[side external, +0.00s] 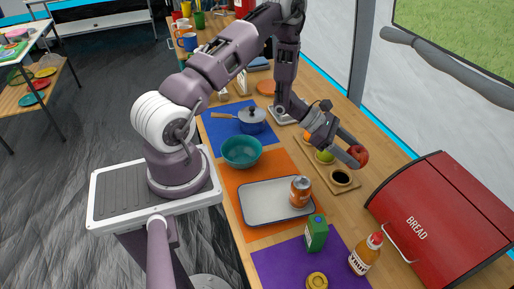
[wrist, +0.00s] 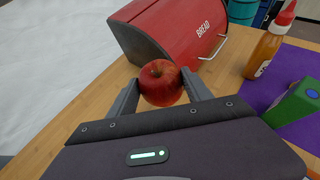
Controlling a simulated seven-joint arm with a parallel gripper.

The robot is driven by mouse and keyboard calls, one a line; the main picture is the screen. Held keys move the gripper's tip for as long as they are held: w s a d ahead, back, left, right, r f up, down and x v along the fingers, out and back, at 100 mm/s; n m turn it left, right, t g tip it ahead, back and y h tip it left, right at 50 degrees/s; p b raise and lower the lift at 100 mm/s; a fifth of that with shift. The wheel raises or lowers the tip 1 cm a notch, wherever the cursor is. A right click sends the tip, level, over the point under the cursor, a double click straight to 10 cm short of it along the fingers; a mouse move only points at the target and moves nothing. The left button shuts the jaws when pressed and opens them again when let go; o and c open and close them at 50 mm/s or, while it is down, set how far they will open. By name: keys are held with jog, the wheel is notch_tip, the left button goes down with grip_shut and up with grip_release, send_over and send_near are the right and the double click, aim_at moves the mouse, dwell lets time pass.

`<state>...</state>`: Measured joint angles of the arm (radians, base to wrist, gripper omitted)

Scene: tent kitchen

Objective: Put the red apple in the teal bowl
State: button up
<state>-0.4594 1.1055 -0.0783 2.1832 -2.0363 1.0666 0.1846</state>
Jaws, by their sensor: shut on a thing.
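The red apple (wrist: 160,84) is between the two fingertips of my gripper (wrist: 160,90) in the wrist view, and the gripper is shut on it. In the side view the apple (side external: 357,156) is at the end of my gripper (side external: 352,157), beyond the wooden board and left of the bread box. It appears held above the table. The teal bowl (side external: 241,153) stands upright near the table's front edge, on the orange mat, to the left of my gripper. Its visible inside looks empty.
A pot (side external: 251,120) sits on the blue mat. A wooden board (side external: 345,183) holds fruit and a dark cup. The red bread box (side external: 447,215), syrup bottle (side external: 365,254) and green carton (side external: 316,233) stand at right.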

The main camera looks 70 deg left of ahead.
jog(key=s+d+r+m+g+h, duration=0.3)
jog(key=s+d+m+g+h, duration=0.1)
jog(key=s+d+m+g, duration=0.7)
jog(key=s+a+f+m+g+y, duration=0.1)
jog(key=s+a+m+g+y, duration=0.15)
jog(key=s+m+g, duration=0.35)
jog(key=s+a+m+g+y, duration=0.2)
jog(key=s+m+y, duration=0.2)
jog(key=s, duration=0.4)
jog(key=s+a+m+g+y, duration=0.1)
jog(key=s+a+m+y, duration=0.3)
jog(key=a+m+y, duration=0.85)
jog(key=w+a+r+m+t+y, duration=0.1)
jog(key=w+a+m+t+y, duration=0.15)
jog(key=a, duration=0.45)
jog(key=w+a+r+m+t+y, duration=0.15)
jog(key=w+a, duration=0.25)
jog(key=a, duration=0.4)
jog(key=shift+m, duration=0.45)
jog(key=f, duration=0.9)
jog(key=shift+w+a+f, duration=0.1)
jog(key=shift+w+f, duration=0.15)
jog(key=shift+f, duration=0.25)
